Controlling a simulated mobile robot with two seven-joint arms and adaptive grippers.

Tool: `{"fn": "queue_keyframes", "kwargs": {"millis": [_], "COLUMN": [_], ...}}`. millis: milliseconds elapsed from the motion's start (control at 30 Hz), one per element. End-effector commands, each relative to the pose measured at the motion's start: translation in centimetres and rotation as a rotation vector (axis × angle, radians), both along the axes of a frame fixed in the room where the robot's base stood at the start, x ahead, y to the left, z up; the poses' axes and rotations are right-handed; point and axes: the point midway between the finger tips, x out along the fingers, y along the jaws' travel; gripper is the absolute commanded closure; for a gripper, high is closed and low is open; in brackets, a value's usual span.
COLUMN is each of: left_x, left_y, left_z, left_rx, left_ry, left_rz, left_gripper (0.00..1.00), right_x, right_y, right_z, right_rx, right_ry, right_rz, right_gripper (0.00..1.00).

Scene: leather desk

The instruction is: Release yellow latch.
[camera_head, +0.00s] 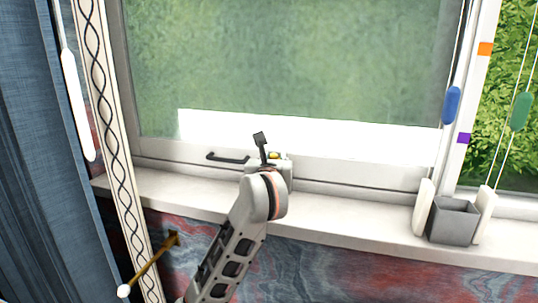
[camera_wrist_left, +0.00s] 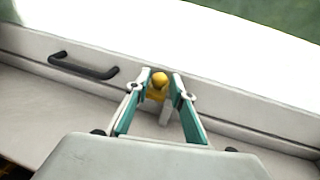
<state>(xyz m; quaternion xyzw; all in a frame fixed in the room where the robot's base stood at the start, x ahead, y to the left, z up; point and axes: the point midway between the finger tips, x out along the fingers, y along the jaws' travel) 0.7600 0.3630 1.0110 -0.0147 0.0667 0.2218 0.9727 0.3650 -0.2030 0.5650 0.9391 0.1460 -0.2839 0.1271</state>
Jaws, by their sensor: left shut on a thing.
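The yellow latch (camera_wrist_left: 160,80) is a small yellow knob on the white window frame, seen between my fingertips in the left wrist view. In the head view only a small yellow bit of the latch (camera_head: 274,155) shows past my gripper. My left gripper (camera_head: 270,157) is at the lower window rail. In the left wrist view its two green-sided fingers (camera_wrist_left: 162,90) are on either side of the latch and shut on it. The latch's lower part is partly hidden by the fingers. My right gripper is in neither view.
A black handle (camera_head: 228,157) sits on the rail left of the latch. The white sill (camera_head: 335,222) is mostly clear. A grey square cup (camera_head: 454,222) stands at its right, near blue (camera_head: 452,105) and green (camera_head: 521,111) cord pulls. A blue curtain (camera_head: 40,150) hangs at left.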

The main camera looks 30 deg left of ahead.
Motion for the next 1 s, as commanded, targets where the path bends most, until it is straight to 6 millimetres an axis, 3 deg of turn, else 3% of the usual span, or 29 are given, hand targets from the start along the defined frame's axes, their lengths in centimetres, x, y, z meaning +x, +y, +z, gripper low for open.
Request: {"fn": "queue_keyframes", "kwargs": {"millis": [333, 367, 400, 767, 1000], "left_x": [0.0, 0.0, 0.0, -0.2, -3.2], "left_y": [0.3, 0.3, 0.3, 0.0, -1.5], "left_z": [-0.2, -0.2, -0.2, -0.1, 0.4], "left_rx": [-0.001, -0.001, -0.001, 0.0, -0.003], "left_ry": [0.008, 0.008, 0.008, 0.006, 0.003], "left_rz": [0.006, 0.006, 0.006, 0.003, 0.001], "left_gripper": [0.98, 0.72, 0.68, 0.68, 0.68], "right_x": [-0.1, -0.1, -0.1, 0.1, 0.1], "right_y": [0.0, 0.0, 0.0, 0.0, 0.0], "right_z": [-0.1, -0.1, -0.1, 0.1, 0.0], "right_rx": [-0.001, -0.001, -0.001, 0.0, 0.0], "right_ry": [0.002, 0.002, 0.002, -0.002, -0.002], "right_rz": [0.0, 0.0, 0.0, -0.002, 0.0], "right_gripper": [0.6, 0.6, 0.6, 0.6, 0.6]}}
